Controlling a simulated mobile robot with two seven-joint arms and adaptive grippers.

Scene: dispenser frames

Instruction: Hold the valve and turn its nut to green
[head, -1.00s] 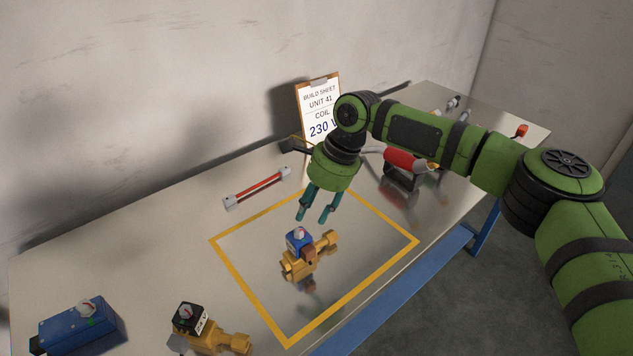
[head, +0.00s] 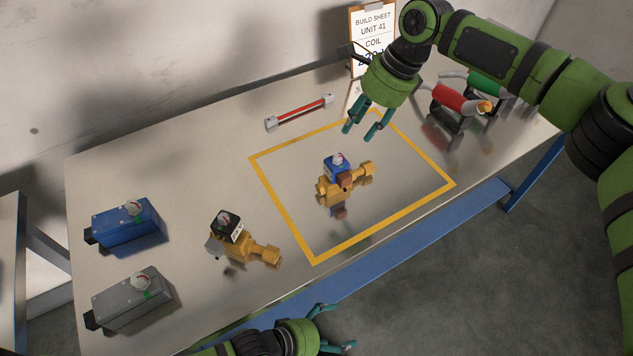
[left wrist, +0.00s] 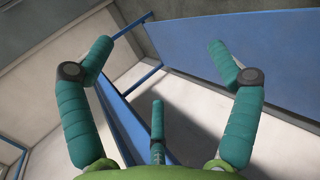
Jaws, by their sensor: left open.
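A brass valve (head: 328,190) with a blue coil (head: 337,167) stands inside the yellow outline on the table. A round pale nut or dial with a red mark (head: 338,158) sits on top of the coil. A second brass valve (head: 262,254) with a black coil (head: 227,226) stands left of the outline. My right gripper (head: 358,132) is open and empty, above the outline's far corner, apart from the blue-coil valve. My left gripper (head: 337,327) is open and empty at the bottom, off the table's front edge. Its spread teal fingers show in the left wrist view (left wrist: 160,60).
A blue box (head: 128,227) and a grey box (head: 132,300), each with a dial, lie at the left. A red bar (head: 300,112) lies behind the outline (head: 285,210). Red (head: 448,96) and green (head: 486,84) handled tools stand at the right. A build sheet (head: 372,28) reads Unit 41.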

